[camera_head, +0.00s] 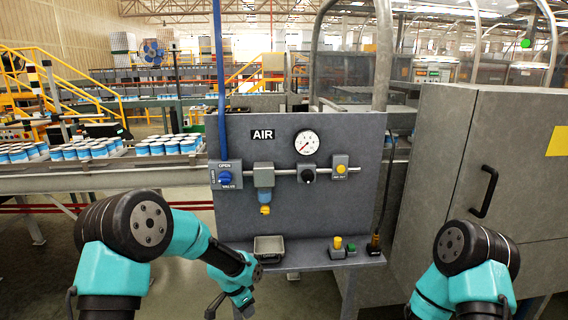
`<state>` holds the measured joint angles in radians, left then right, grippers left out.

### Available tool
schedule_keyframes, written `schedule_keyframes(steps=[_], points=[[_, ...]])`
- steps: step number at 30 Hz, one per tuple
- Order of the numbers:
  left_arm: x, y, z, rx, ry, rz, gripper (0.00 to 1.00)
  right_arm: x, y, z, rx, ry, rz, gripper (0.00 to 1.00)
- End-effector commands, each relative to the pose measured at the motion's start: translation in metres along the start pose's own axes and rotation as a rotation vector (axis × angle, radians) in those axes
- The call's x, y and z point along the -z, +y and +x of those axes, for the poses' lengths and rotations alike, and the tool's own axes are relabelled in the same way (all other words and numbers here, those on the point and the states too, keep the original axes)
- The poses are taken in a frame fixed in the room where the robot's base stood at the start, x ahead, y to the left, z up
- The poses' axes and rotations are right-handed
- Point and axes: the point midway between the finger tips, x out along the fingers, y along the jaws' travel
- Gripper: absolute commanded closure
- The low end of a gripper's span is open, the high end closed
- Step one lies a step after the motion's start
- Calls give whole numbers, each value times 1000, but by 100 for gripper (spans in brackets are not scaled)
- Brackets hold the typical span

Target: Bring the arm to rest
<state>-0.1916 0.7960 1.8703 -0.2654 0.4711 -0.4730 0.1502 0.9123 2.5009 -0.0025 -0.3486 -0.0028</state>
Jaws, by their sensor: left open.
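My left arm, teal and black, comes in from the left, and its wrist ends below the grey panel's left side. My left gripper (230,304) is at the bottom of the picture, pointing down; it is open and nothing shows between its fingers. It is below and to the left of a small metal tray (268,247) on the panel's ledge, apart from it. My right arm is bent at the lower right, and its gripper is out of the picture.
The grey AIR panel (230,132) carries a gauge (307,142), a blue valve knob (225,177) and a yellow-tipped filter (264,185). A conveyor with cans (98,151) runs at left. A grey cabinet (420,160) stands at right, near my right arm.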

Motion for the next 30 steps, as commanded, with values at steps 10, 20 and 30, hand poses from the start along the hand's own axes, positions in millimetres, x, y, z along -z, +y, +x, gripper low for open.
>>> schedule_keyframes(steps=[10, 20, 30], points=[[-172, 66, 101, -100, 62, -636, 60, 0, 0, 0, 0, 0, 0, 100], [-268, 124, 116, -89, 72, -1041, 60, 0, 0, 0, 0, 0, 0, 100], [-270, 125, 116, -86, 74, -1051, 60, 0, 0, 0, 0, 0, 0, 100]])
